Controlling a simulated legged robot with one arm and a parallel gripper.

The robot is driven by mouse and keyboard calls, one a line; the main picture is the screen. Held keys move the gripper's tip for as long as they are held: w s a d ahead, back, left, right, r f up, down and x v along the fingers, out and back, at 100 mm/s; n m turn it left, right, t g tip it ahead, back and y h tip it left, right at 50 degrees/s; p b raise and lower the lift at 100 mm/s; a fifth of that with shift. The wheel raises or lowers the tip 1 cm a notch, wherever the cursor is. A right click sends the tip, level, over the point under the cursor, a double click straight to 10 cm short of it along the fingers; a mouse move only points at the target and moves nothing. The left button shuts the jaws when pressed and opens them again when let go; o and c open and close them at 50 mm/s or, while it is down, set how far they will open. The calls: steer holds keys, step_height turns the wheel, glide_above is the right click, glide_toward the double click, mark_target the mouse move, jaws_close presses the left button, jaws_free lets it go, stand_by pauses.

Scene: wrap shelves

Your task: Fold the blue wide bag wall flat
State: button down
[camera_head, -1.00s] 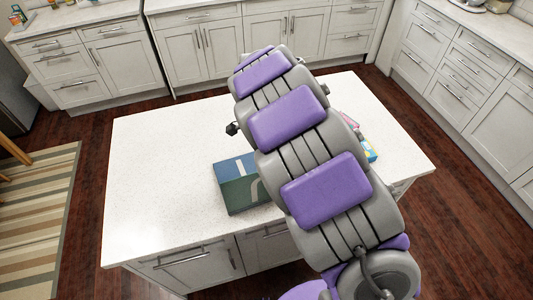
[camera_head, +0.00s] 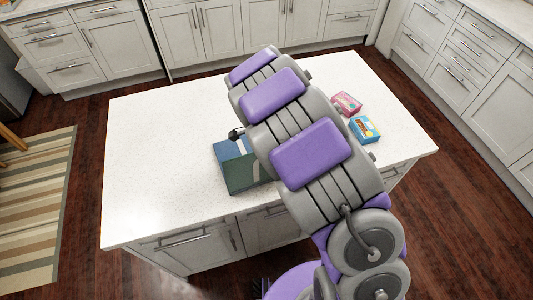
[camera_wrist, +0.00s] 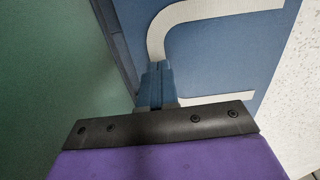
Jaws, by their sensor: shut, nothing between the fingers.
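The bag (camera_head: 238,172) lies on the white island counter in the head view, with a dark green face toward me and a blue part behind it. My arm covers its right side. In the wrist view, the blue wide wall (camera_wrist: 225,60) with a pale curved stripe fills the middle and right, and a green surface (camera_wrist: 50,80) fills the left. My gripper (camera_wrist: 157,72) is shut and empty, its fingertips over the blue wall near the dark edge beside the green. I cannot tell whether they touch. The head view hides the fingertips behind my arm.
The counter's left half is clear. Cabinets line the back and right, beyond a dark wood floor.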

steer(key=shift+a+f, duration=0.15)
steer(key=shift+a, duration=0.15)
steer(key=shift+s+d+f+t+y, duration=0.35)
steer(key=shift+d+f+t, duration=0.25)
steer(key=shift+f+t, duration=0.1)
steer(key=shift+r, duration=0.1)
